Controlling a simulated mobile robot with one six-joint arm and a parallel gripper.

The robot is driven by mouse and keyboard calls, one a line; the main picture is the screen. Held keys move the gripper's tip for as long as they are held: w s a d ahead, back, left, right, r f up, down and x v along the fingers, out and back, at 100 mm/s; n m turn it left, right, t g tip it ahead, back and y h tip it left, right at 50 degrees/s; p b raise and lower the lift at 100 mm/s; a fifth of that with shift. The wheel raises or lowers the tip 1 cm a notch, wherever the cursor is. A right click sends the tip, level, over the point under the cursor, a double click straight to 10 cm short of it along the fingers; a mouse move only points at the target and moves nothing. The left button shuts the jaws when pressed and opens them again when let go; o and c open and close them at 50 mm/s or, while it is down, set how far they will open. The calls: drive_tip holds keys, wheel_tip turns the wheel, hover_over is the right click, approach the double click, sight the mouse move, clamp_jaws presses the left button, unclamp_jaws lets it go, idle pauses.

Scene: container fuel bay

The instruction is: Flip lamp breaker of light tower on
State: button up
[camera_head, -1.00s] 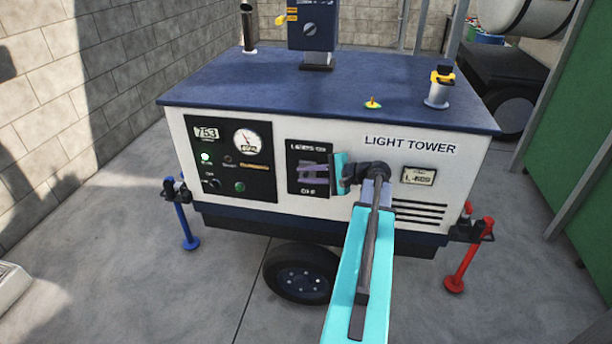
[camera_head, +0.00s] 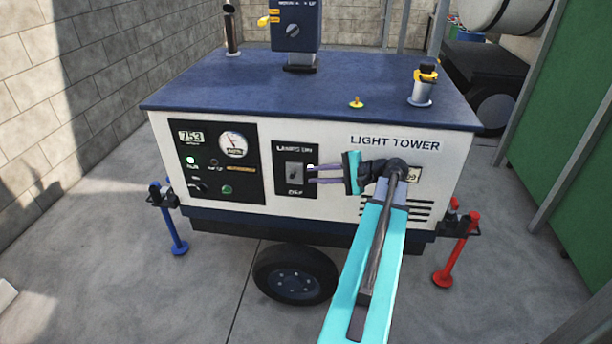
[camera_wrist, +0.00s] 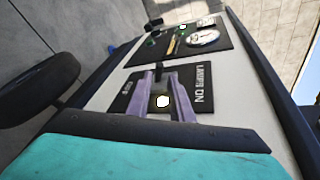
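The light tower's lamp breaker panel (camera_head: 296,188) is a black plate on the white front, marked LAMPS ON above and OFF below. Its grey switch (camera_head: 294,173) sits mid-plate; its position is too small to tell in the head view. In the wrist view a dark lever (camera_wrist: 158,69) sticks out just beyond the fingertips. A bright white spot (camera_wrist: 163,101) shows between the fingers. My gripper (camera_head: 311,174) is just right of the switch, its two purple fingers apart and empty. It also shows in the wrist view (camera_wrist: 159,75).
A gauge panel (camera_head: 219,160) with a lit green lamp is left of the breaker. A vent grille (camera_head: 402,207) is behind my arm on the right. Blue (camera_head: 176,230) and red (camera_head: 455,250) jacks stand at the sides. Open concrete floor lies in front.

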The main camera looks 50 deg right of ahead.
drive_tip(key=shift+v, duration=2.3)
